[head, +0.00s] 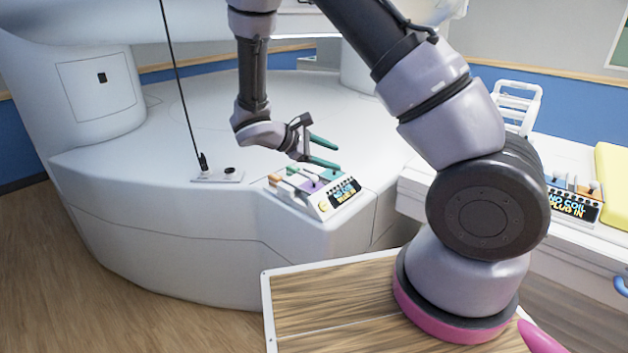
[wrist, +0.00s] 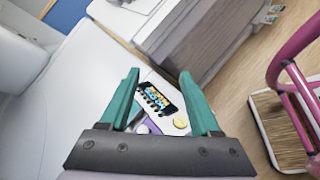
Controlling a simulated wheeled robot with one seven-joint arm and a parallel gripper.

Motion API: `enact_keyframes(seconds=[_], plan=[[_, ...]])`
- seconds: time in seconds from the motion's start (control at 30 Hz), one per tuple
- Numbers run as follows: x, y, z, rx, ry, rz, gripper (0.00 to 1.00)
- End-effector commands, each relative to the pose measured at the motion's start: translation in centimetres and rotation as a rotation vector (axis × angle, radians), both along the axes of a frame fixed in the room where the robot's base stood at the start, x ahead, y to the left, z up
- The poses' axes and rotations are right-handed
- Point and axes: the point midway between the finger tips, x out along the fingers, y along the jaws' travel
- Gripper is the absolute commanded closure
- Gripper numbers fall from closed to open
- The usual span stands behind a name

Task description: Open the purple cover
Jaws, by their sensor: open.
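The purple cover (head: 308,187) is on the small control panel (head: 323,208) at the magnet's front corner, between an orange part and a teal part. It is too small to tell how far it is lifted. My gripper (head: 338,157) is open, with its two teal fingers apart and empty, above the back of the panel. In the wrist view, my gripper (wrist: 159,74) has the panel's lit display (wrist: 157,96) and a yellow button (wrist: 180,123) showing between the fingers. The purple cover is mostly hidden there by the gripper's body.
The panel sits on the white magnet base (head: 150,150). A small plate (head: 217,176) with a black plug and cable is to its left. A second panel (head: 573,203) lies on the white table at the right, near a yellow pad (head: 612,180). Air around the gripper is clear.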

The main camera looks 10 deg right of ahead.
Motion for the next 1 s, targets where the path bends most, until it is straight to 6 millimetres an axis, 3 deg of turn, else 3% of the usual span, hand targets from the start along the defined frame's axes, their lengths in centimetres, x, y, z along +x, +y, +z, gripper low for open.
enact_keyframes(seconds=[0.03, 0.3, 0.5, 0.73, 1.0], plan=[[0.5, 1.0, -1.9, -0.081, 0.03, 0.08, 0.36], [3.3, 5.9, -9.5, -0.465, 0.118, 0.49, 0.36], [4.0, 8.5, -13.1, -0.628, 0.142, 0.679, 0.36], [4.9, 8.4, -14.1, -0.673, 0.149, 0.73, 0.36], [8.5, 5.0, -14.1, -0.67, 0.149, 0.727, 0.36]])
